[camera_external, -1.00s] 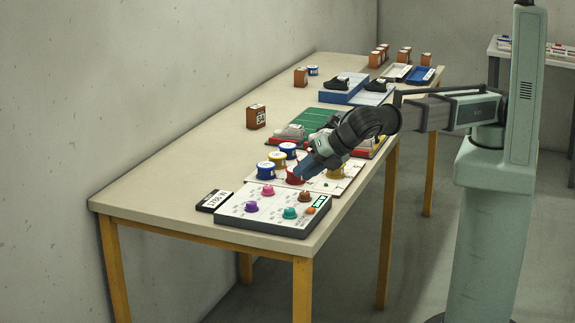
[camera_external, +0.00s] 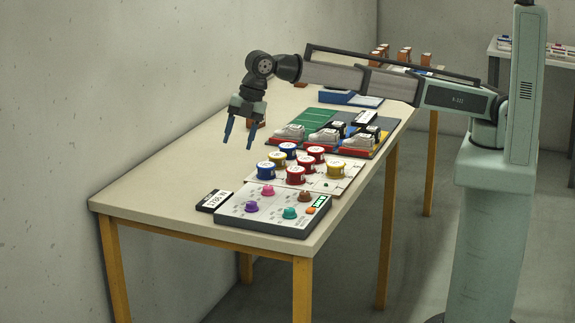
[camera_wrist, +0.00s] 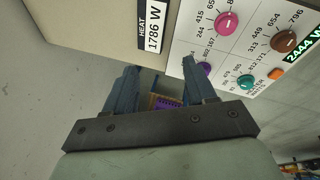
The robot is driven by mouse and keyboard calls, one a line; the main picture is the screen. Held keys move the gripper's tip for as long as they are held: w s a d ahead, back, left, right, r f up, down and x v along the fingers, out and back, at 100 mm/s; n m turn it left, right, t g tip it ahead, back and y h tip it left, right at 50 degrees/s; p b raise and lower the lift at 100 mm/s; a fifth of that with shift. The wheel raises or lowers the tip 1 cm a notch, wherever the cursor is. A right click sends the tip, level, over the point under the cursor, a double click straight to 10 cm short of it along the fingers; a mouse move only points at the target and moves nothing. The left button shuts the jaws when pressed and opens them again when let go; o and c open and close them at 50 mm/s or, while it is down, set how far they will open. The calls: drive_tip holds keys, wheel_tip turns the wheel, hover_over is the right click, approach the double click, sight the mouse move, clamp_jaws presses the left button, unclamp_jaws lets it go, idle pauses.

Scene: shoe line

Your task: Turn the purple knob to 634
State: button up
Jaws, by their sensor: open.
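The purple knob (camera_external: 252,207) sits at the front left of the white control panel (camera_external: 275,219). In the wrist view, the purple knob (camera_wrist: 205,68) is partly hidden by a finger; its dial numbers are only partly visible and its setting cannot be read. My gripper (camera_external: 239,143) is open and empty, raised above the table with its blue fingers pointing down, behind and above the panel. In the wrist view, my gripper (camera_wrist: 159,68) has its fingers spread apart.
The panel also has pink (camera_external: 267,190), brown (camera_external: 305,196) and teal (camera_external: 290,213) knobs, an orange button (camera_external: 310,210) and a display (camera_wrist: 303,48) reading 2444 W. A card (camera_wrist: 153,25) reads HEAT 1786 W. Several round tins (camera_external: 296,174) stand behind the panel. The left tabletop is clear.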

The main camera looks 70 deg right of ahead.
drive_tip(key=s+a+r+g+y, duration=0.1)
drive_tip(key=s+a+g+y, duration=0.1)
drive_tip(key=s+a+g, duration=0.25)
drive_tip(key=m, duration=0.1)
approach(251, 203)
drive_tip(key=shift+t, duration=0.35)
drive_tip(key=x, duration=0.7)
drive_tip(key=shift+s+a+f, duration=0.15)
drive_tip(key=shift+s+f, duration=0.1)
drive_tip(key=shift+s, duration=0.1)
clamp_jaws()
